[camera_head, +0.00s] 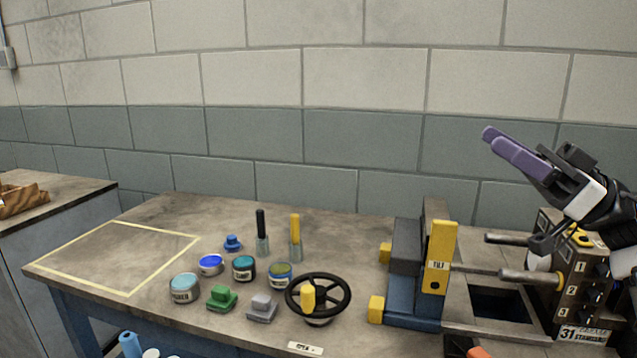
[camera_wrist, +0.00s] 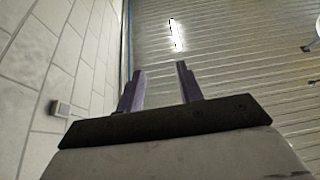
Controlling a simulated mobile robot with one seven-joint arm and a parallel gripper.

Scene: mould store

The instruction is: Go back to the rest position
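My gripper (camera_head: 491,139) is at the upper right of the head view, raised above the right end of the bench. Its purple fingers point up and to the left, toward the wall. In the wrist view my gripper (camera_wrist: 159,78) shows two purple fingers standing apart with nothing between them. It is open, empty and clear of everything on the bench. The wrist camera looks up along the wall to a ribbed ceiling with a bright lamp (camera_wrist: 176,35).
Below my gripper stand a blue and yellow clamp device marked TILT (camera_head: 439,285) and a control box (camera_head: 575,295). A black handwheel (camera_head: 333,311), several jars, blocks and two upright-handled tools fill the bench middle. A yellow-taped area (camera_head: 120,258) at left is empty.

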